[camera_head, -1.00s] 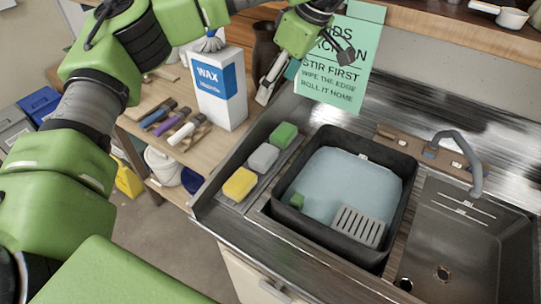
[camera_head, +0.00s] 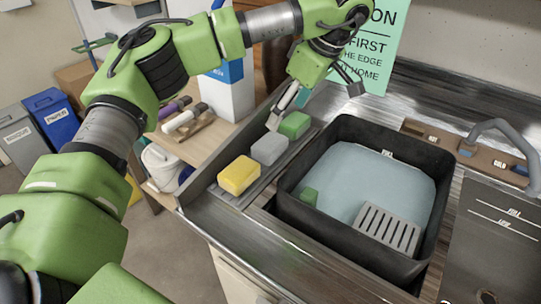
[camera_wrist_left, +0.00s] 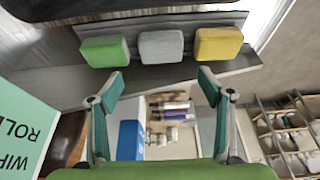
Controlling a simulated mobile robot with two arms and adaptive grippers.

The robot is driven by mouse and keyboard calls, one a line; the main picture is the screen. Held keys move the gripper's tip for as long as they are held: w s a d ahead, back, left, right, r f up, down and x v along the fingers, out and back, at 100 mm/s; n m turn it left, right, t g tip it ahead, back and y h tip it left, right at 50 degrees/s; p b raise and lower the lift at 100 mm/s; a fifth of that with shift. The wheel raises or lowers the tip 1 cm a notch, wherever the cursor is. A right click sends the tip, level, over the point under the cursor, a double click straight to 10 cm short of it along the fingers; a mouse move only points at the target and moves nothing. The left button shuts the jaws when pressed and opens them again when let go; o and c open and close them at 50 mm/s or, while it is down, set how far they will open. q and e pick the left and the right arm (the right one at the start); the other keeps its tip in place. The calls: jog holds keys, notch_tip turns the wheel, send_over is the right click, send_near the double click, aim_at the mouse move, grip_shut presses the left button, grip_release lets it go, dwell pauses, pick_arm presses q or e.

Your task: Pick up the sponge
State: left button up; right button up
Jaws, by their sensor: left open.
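Three block sponges lie in a row on a narrow grey tray (camera_head: 226,198) left of the black basin: a yellow sponge (camera_head: 239,175), a grey sponge (camera_head: 269,149) and a green sponge (camera_head: 294,125). In the left wrist view, the green sponge (camera_wrist_left: 106,51), grey sponge (camera_wrist_left: 161,45) and yellow sponge (camera_wrist_left: 219,44) show beyond my fingertips. My left gripper (camera_head: 315,103) is open and empty, above the green end of the row. In the left wrist view, my left gripper (camera_wrist_left: 163,82) has its fingers wide apart, with no sponge between them. My right gripper is out of view.
A hanging green sign (camera_head: 378,45) is close behind my gripper. The tap (camera_head: 500,130) and metal sink stand right.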

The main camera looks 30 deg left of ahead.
aim_at(270, 142)
pick_arm(q)
jog(key=x, duration=0.7)
jog(key=shift+a+f, duration=0.2)
jog(key=shift+f, duration=0.05)
jog(key=p+x, duration=0.2)
jog(key=x, duration=0.2)
jog(key=shift+s+a+f, duration=0.1)
jog(key=shift+a, duration=0.05)
jog(key=shift+a+f, duration=0.2)
jog(key=shift+f, duration=0.25)
jog(key=c, duration=0.6)
